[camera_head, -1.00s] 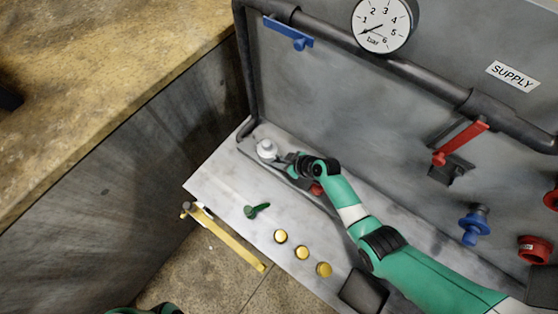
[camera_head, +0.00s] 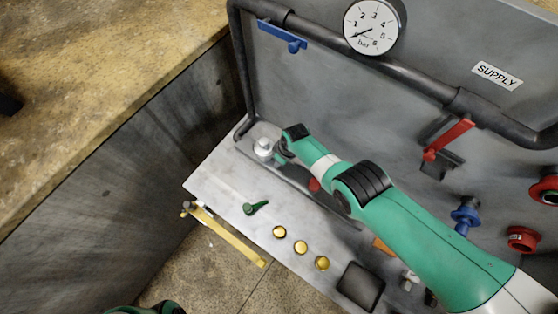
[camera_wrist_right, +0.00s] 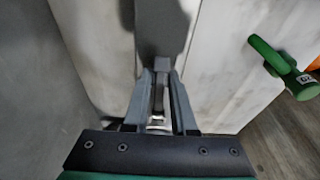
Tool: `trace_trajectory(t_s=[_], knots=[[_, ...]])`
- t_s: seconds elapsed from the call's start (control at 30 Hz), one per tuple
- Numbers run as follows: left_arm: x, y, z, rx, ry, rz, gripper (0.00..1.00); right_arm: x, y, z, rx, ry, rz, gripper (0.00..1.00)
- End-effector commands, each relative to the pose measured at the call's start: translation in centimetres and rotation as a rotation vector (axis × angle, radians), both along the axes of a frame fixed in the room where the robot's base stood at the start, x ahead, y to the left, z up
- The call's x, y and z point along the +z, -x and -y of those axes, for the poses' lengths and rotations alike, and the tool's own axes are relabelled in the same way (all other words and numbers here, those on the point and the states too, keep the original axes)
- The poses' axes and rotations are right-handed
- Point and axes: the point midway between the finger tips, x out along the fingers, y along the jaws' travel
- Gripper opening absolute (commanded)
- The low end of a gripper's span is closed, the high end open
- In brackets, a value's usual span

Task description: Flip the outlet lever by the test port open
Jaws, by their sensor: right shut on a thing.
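My right gripper (camera_head: 282,153) is low over the pale shelf (camera_head: 222,178), right beside a round silver fitting (camera_head: 264,147). In the right wrist view the fingers (camera_wrist_right: 160,88) are closed around a narrow grey bar (camera_wrist_right: 159,97), which looks like a lever handle. My wrist hides most of this bar in the head view, and I cannot read any label on it. A green lever (camera_head: 256,208) lies on the shelf, apart from the gripper; it also shows in the right wrist view (camera_wrist_right: 275,58).
Several yellow caps (camera_head: 301,247) and a yellow bar (camera_head: 228,236) are along the shelf's front. A blue lever (camera_head: 283,36), a gauge (camera_head: 372,26) and a red lever (camera_head: 447,139) are on the back panel. A small red part (camera_head: 314,184) is under my right arm.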

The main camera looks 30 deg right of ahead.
Motion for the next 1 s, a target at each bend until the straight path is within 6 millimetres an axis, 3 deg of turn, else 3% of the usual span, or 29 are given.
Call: trace_trajectory(t_s=[0.2, 0.67, 0.7, 0.77, 1.0], knots=[[-1.23, -0.01, 0.00, 0.000, 0.000, 0.000, 0.50, 0.00, 0.24, 0.09, 0.000, 0.020, -0.045, 0.00], [-1.20, 0.00, 0.00, 0.000, 0.000, 0.000, 0.50, 0.33, 0.32, 0.07, 0.000, 0.022, -0.055, 0.00], [-1.20, 0.00, 0.00, 0.000, 0.000, 0.000, 0.50, 0.33, 0.31, 0.07, 0.000, 0.022, -0.055, 0.32], [-1.20, 0.00, 0.00, 0.000, 0.000, 0.000, 0.50, 0.32, 0.31, 0.07, 0.000, 0.023, -0.054, 0.43], [-1.22, 0.01, 0.00, 0.000, 0.000, 0.000, 0.50, 0.28, 0.31, 0.07, 0.000, 0.022, -0.054, 0.44]])
